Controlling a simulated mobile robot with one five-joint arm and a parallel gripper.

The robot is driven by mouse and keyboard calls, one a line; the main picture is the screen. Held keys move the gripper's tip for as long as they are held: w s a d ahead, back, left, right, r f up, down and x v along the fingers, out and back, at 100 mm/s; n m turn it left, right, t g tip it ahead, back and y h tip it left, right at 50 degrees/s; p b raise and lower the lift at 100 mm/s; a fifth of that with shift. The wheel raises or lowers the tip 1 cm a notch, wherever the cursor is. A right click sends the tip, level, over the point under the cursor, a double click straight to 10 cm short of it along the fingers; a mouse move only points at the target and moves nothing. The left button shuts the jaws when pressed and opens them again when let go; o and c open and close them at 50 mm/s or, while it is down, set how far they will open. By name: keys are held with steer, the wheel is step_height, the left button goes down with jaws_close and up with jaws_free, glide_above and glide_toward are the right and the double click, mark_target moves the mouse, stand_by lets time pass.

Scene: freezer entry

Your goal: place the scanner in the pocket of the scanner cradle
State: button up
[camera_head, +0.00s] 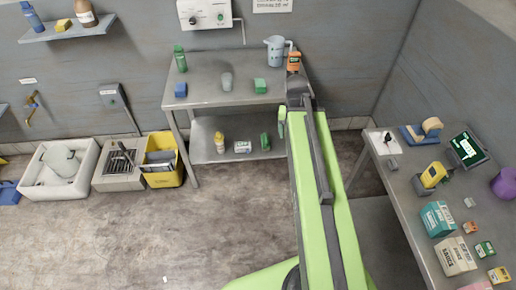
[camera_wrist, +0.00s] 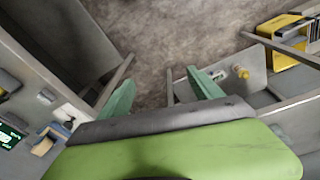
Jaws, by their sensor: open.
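A yellow scanner (camera_head: 433,174) with a dark face stands upright on the right-hand table. A dark grey base, which looks like the scanner cradle (camera_head: 422,187), is at its foot; I cannot tell whether the scanner sits in the pocket. My arm reaches out toward the back table, away from the scanner. The scanner is not clear in the wrist view.
The right table (camera_head: 400,205) also holds a lit screen (camera_head: 467,149), a tape dispenser (camera_head: 422,130), a teal box (camera_head: 437,218), a white carton (camera_head: 454,256) and a purple item (camera_head: 504,183). The back shelf table (camera_head: 208,98) holds several small items. A yellow bin (camera_head: 164,158) stands left of it. The floor at left is clear.

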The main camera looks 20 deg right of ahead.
steer(key=a+n+y, duration=0.1)
steer(key=a+n, duration=0.5)
steer(key=a, duration=1.4)
steer(key=shift+s+a+g, duration=0.2)
steer(key=shift+a+g, duration=0.1)
steer(key=shift+g, duration=0.1)
